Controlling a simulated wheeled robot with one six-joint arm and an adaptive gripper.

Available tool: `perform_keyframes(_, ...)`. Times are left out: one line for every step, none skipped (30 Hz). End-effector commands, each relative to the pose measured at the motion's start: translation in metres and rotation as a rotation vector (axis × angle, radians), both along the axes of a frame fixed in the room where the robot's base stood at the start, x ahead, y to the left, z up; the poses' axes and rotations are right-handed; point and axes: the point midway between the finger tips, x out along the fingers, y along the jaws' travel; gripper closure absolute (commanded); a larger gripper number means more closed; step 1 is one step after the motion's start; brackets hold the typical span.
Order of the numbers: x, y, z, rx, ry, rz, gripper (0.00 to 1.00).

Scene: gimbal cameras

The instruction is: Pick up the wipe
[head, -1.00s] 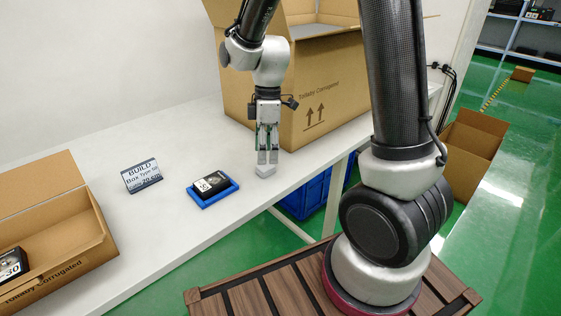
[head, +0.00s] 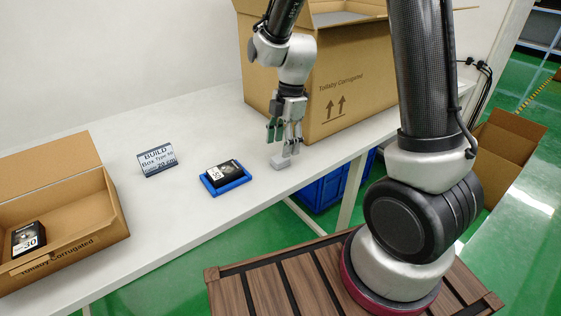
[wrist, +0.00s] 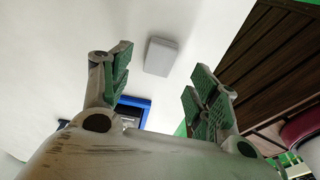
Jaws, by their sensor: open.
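The wipe appears to be a small light-grey block (head: 281,162) lying on the white table near its front edge. My gripper (head: 285,142) is just above it, with the fingers pointing down. In the wrist view the block (wrist: 161,57) shows between and beyond the spread green-padded fingertips (wrist: 163,76). The gripper is open and nothing is held. I cannot tell from the head view whether a fingertip touches the block.
A blue tray (head: 244,180) holding a black box (head: 222,173) sits left of the block, with a sign (head: 157,160) behind it. A large carton (head: 350,80) stands close behind my gripper. An open carton (head: 100,238) holding another black box is at far left.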

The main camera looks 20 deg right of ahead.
Motion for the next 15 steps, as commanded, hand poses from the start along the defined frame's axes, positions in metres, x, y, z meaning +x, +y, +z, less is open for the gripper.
perform_keyframes(-0.001,0.001,-0.008,-0.001,0.003,-0.001,0.39)
perform_keyframes(-0.001,0.002,-0.013,-0.001,0.003,-0.001,0.39)
perform_keyframes(-0.002,0.003,-0.019,0.000,0.004,0.000,0.39)
perform_keyframes(-0.002,0.003,-0.024,-0.001,0.003,-0.001,0.39)
perform_keyframes(-0.002,0.004,-0.029,-0.001,0.004,0.000,0.39)
perform_keyframes(-0.002,0.005,-0.035,-0.001,0.003,-0.001,0.39)
perform_keyframes(-0.002,0.005,-0.038,-0.001,0.003,-0.002,0.39)
perform_keyframes(-0.002,0.006,-0.041,0.000,0.003,-0.002,0.39)
perform_keyframes(-0.002,0.006,-0.044,-0.001,0.002,-0.002,0.39)
perform_keyframes(-0.002,0.006,-0.045,0.000,0.001,-0.002,0.39)
perform_keyframes(-0.002,0.006,-0.046,0.000,0.000,-0.002,0.39)
perform_keyframes(-0.002,0.007,-0.046,0.000,-0.001,-0.002,0.39)
perform_keyframes(-0.002,0.007,-0.046,0.000,-0.001,-0.002,0.39)
perform_keyframes(-0.002,0.007,-0.046,0.000,-0.001,-0.002,0.39)
perform_keyframes(-0.002,0.007,-0.046,0.000,-0.001,-0.002,0.39)
